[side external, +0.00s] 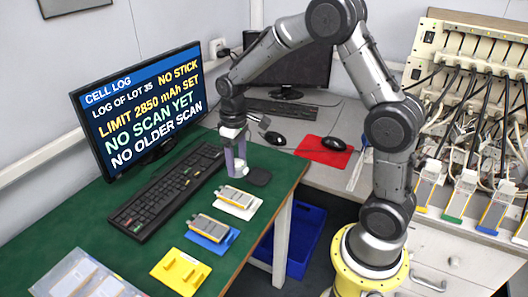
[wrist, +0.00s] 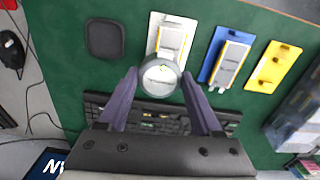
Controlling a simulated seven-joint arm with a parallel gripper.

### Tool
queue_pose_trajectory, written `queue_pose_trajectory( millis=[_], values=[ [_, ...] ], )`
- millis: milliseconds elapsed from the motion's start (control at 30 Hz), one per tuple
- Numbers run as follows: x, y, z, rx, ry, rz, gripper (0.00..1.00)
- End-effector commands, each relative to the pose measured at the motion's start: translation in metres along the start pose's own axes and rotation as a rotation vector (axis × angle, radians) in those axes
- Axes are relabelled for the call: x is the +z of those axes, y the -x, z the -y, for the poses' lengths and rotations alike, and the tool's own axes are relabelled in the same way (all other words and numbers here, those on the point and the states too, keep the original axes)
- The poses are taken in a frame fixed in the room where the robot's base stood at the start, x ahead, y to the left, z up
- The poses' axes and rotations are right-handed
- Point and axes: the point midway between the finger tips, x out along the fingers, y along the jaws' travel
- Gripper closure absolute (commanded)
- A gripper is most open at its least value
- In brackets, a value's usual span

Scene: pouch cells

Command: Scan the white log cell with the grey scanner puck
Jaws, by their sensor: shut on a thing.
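The white log tray (side external: 236,208) lies on the green bench mat with a silver and yellow pouch cell (side external: 234,196) in it. This cell also shows in the wrist view (wrist: 173,38). My gripper (side external: 237,166) points down near the keyboard-side end of that tray. In the wrist view its purple fingers (wrist: 160,84) are shut on the round grey scanner puck (wrist: 160,77), with its pale face towards the camera. The puck overlaps the near end of the white tray in that view and hides part of it. Its exact height above the bench is unclear.
A blue tray (side external: 221,244) holds another cell, and a yellow tray (side external: 181,272) looks empty. A dark square pad (wrist: 104,38) lies beside the white tray. A keyboard (side external: 170,190) and the log monitor (side external: 140,108) stand behind. The screen includes "NO OLDER SCAN".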

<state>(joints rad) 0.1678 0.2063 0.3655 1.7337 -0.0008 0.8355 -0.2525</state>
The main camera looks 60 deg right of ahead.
Motion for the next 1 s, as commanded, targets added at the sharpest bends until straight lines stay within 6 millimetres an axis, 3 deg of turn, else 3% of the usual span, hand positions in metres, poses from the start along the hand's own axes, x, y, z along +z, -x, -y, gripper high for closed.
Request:
queue_pose_trajectory(
  millis=[200, 700, 1000],
  values=[
    [-0.004, -0.013, 0.017, 0.0, 0.045, 0.001, 0.95],
    [-0.004, -0.052, 0.016, 0.0, 0.045, 0.0, 0.95],
    [-0.004, -0.058, 0.016, 0.0, 0.045, 0.0, 0.95]
  ],
)
